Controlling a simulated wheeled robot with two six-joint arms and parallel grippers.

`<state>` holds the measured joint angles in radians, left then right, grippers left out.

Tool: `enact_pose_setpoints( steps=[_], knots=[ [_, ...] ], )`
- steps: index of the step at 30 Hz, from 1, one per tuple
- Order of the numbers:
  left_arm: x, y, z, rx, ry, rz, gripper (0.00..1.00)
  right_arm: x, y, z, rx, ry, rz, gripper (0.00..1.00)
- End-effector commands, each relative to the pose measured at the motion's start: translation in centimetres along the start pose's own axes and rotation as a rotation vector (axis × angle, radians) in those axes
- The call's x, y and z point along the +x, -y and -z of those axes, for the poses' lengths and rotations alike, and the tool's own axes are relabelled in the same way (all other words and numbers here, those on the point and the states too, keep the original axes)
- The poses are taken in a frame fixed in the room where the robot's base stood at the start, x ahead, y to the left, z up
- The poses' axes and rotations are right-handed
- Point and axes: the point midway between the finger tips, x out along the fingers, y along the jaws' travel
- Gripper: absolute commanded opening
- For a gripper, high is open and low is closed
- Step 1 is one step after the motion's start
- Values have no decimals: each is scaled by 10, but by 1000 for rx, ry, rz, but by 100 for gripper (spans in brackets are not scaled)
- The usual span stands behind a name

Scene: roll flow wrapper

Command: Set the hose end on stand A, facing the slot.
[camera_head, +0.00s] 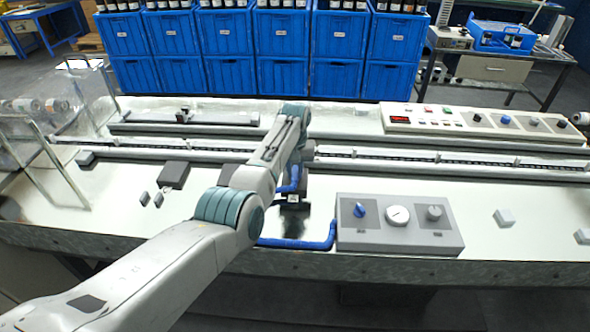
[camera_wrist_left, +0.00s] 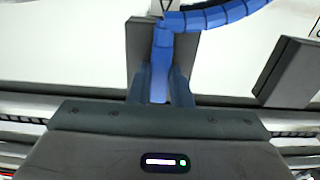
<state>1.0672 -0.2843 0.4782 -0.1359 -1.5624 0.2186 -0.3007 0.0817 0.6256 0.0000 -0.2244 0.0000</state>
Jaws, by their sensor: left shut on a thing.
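The blue segmented hose (camera_head: 297,243) runs from the grey control box and bends up toward my left gripper (camera_head: 294,180). In the left wrist view, the left gripper (camera_wrist_left: 160,88) is shut on the hose end (camera_wrist_left: 159,60), one finger on each side. A dark grey stand (camera_wrist_left: 138,50) lies directly behind the hose end; whether they touch cannot be told. In the head view, a dark stand (camera_head: 293,204) with a small white mark shows just below the gripper. Its letter is not legible, and my arm hides part of this area. My right gripper is not in view.
The grey control box (camera_head: 398,226) with knobs and a dial stands right of the hose. A dark block (camera_head: 174,175) sits left of my arm. Chain rails (camera_head: 440,163) cross the table behind. Blue crates (camera_head: 280,75) stand beyond the table.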

Motion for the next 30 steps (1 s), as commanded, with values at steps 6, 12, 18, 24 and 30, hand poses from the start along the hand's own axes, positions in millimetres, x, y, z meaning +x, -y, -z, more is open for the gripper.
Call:
enact_pose_setpoints(
  steps=[6, 12, 18, 24, 30],
  knots=[
    [1, 0, 0, 0, 0, 0, 44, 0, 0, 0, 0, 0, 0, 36],
    [1, 0, 0, 0, 0, 0, 44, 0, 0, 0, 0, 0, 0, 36],
    [-8, 0, 1, 0, -2, -1, 44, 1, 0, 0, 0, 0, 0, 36],
    [-44, -1, 1, 0, -6, -1, 44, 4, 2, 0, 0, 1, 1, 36],
    [-82, 0, 1, 0, -4, -1, 44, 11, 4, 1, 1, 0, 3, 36]
  ],
)
